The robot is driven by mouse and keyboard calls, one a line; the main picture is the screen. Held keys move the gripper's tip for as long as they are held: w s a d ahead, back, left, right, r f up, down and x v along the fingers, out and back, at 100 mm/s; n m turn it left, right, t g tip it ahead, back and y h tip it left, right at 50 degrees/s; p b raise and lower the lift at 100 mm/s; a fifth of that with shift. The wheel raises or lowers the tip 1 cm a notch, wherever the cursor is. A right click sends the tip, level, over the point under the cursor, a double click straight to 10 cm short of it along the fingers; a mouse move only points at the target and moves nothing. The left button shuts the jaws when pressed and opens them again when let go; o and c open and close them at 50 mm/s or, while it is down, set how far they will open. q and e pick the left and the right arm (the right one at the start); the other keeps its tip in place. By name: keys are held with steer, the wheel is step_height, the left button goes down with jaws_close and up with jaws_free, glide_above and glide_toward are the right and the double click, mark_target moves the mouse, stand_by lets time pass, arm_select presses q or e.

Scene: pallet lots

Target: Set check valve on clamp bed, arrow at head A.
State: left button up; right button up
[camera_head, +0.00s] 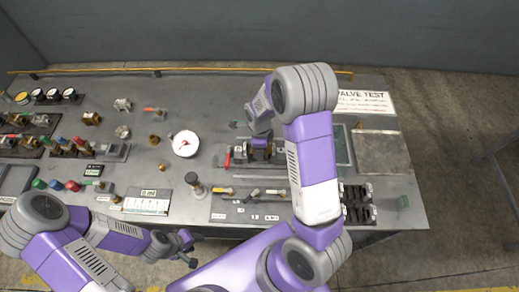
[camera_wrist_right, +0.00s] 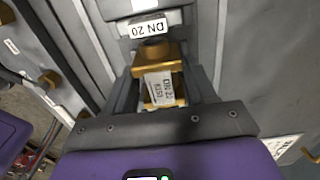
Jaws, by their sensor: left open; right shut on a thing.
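The brass check valve (camera_wrist_right: 150,68) sits between the fingers of my right gripper (camera_wrist_right: 158,84) in the right wrist view. A white tag with print lies on its body. The valve is close to a grey block (camera_wrist_right: 144,8) labelled DN 20; I cannot tell whether it rests on the bed. In the head view my right gripper (camera_head: 261,146) is over the clamp bed (camera_head: 238,157), beside a red handle (camera_head: 227,158), and mostly hides the valve. The flow arrow and head A marking are not readable. My left gripper (camera_head: 183,247) is open and empty at the bench's front edge.
A white dial gauge (camera_head: 185,143) lies left of the clamp bed. Several valves and fittings stand on the left of the bench. A grey plate (camera_head: 381,152) is bare.

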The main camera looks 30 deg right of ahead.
steer(key=shift+w+f, duration=0.1)
steer(key=shift+f, duration=0.8)
steer(key=shift+r, duration=0.1)
steer(key=o, duration=1.5)
step_height(320, 180, up, 12)
steer(key=shift+p, duration=0.75)
